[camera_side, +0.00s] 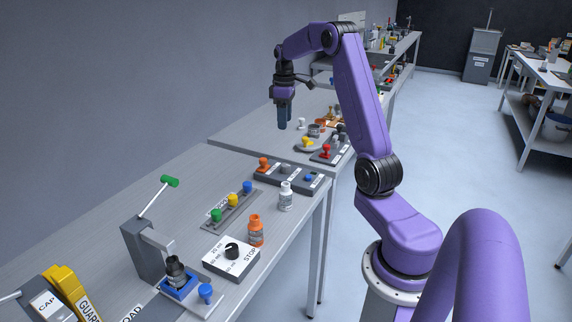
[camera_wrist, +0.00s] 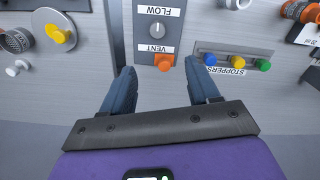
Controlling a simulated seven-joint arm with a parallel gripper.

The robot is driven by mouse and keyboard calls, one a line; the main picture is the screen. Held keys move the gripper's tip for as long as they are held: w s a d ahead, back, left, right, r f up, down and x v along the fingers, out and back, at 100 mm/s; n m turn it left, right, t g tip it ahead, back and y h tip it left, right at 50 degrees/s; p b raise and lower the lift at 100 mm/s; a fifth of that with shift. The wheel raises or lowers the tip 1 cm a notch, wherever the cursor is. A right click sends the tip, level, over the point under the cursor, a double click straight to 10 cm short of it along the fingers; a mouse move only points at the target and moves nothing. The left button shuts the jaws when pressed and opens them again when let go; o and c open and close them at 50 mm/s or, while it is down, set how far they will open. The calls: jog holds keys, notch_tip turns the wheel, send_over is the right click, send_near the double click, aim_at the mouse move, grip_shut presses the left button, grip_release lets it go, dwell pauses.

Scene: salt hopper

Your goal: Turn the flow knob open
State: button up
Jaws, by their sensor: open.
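The flow knob (camera_wrist: 157,29) is a small round grey knob with a pale pointer line, on a dark grey panel (camera_wrist: 146,47) in the wrist view. A FLOW label sits above it and a VENT label below it. The pointer lies roughly along the panel's length. The panel also shows in the side view (camera_side: 272,177), where I cannot clearly make out the knob. My gripper (camera_wrist: 160,70) is open and empty, its fingers pointing towards the panel's near end. In the side view my gripper (camera_side: 283,126) hangs well above the bench, apart from the panel.
An orange knob (camera_wrist: 164,62) stands at the panel's near end, between my fingertips in the wrist view. The stopper rack (camera_wrist: 235,53) holds blue, yellow and green stoppers. A white bottle (camera_side: 286,196), an orange bottle (camera_side: 255,231) and a dial box (camera_side: 222,260) stand nearby.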

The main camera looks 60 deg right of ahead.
send_near(286, 165)
notch_tip(286, 165, down, 9)
jog(key=shift+d+f, duration=0.1)
jog(key=shift+f, duration=0.1)
dwell(0.4)
jog(key=c, duration=1)
